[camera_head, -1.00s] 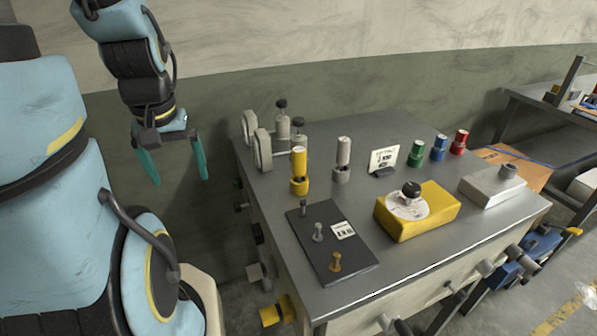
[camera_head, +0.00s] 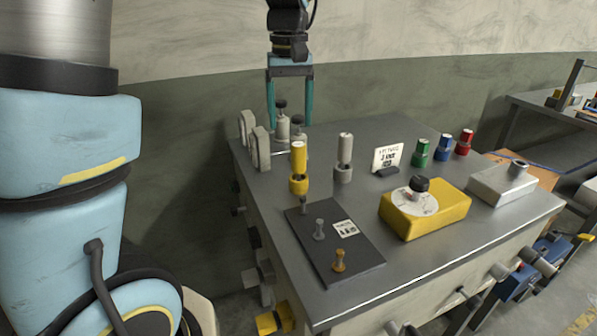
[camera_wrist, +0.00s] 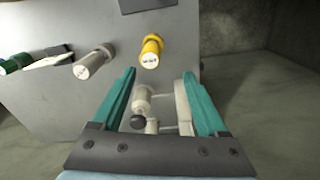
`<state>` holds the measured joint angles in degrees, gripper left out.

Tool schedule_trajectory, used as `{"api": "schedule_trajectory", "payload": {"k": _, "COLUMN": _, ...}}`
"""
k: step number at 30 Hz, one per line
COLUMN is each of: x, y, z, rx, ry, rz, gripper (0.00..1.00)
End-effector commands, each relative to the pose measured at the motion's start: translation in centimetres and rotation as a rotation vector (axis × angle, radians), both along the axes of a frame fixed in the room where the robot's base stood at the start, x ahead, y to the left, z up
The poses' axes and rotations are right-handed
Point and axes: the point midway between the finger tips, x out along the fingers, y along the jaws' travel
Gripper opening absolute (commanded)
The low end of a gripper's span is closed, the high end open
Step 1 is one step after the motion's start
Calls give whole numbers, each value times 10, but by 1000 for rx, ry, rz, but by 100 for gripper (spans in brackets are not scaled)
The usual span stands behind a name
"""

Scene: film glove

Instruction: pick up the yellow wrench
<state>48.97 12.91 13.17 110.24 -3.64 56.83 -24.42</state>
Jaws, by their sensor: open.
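The yellow wrench (camera_head: 298,167) appears as an upright yellow cylinder with a pale labelled end, standing in a yellow collar on the left part of the workbench. It also shows in the wrist view (camera_wrist: 151,51), just beyond the fingertips. No plain wrench shape can be made out. My gripper (camera_head: 290,112) is open and empty, fingers pointing down, over the back left of the bench and behind the yellow wrench. In the wrist view the teal fingers (camera_wrist: 158,76) are apart, with the grey-white fixture showing between them.
A grey-white fixture (camera_head: 262,150) with black knobs stands at the bench's back left corner. A grey cylinder (camera_head: 344,160) stands right of the yellow one. A dark plate with small pegs (camera_head: 365,262), a yellow box (camera_head: 438,218) and green, blue and red cylinders share the grey bench top (camera_head: 260,188).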

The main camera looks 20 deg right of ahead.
Motion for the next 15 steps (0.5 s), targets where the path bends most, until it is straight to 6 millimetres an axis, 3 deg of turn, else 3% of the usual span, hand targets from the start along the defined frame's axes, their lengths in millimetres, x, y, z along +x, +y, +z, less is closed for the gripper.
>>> {"api": "schedule_trajectory", "payload": {"k": 1, "x": -2, "y": -10, "z": 0, "rx": 2, "ry": 1, "rz": -7, "gripper": 76}}
{"api": "schedule_trajectory", "payload": {"k": 5, "x": -5, "y": -18, "z": -2, "rx": 8, "ry": 6, "rz": -6, "gripper": 76}}
{"api": "schedule_trajectory", "payload": {"k": 15, "x": -5, "y": -17, "z": -47, "rx": 8, "ry": 7, "rz": -6, "gripper": 76}}
